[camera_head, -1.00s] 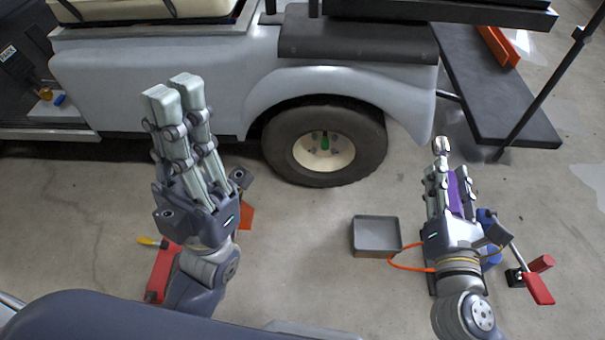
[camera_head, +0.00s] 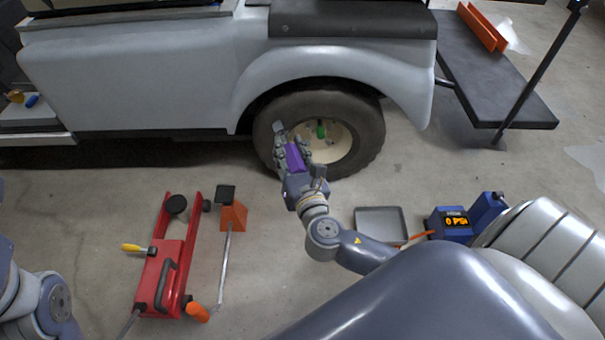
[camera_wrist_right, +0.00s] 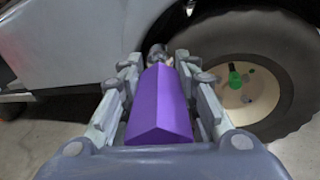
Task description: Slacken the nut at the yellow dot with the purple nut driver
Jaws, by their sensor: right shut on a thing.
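My right gripper (camera_head: 292,160) is shut on the purple nut driver (camera_head: 296,157), beside the left side of the cart's wheel (camera_head: 365,120). In the right wrist view the purple nut driver (camera_wrist_right: 160,105) lies between the fingers, its metal socket end (camera_wrist_right: 158,55) pointing away. The socket is apart from the hub. The cream wheel hub (camera_wrist_right: 262,100) is at the right of that view, with a green piece (camera_wrist_right: 235,78) and small dark nuts on it. I cannot make out the yellow dot. My left gripper is out of view; only part of that arm shows at lower left.
A red floor jack (camera_head: 162,275) and an orange stand (camera_head: 233,215) are on the floor at left. A grey tray (camera_head: 382,237) and a blue device with a display (camera_head: 450,226) are at right. The cart's fender (camera_head: 340,68) overhangs the wheel.

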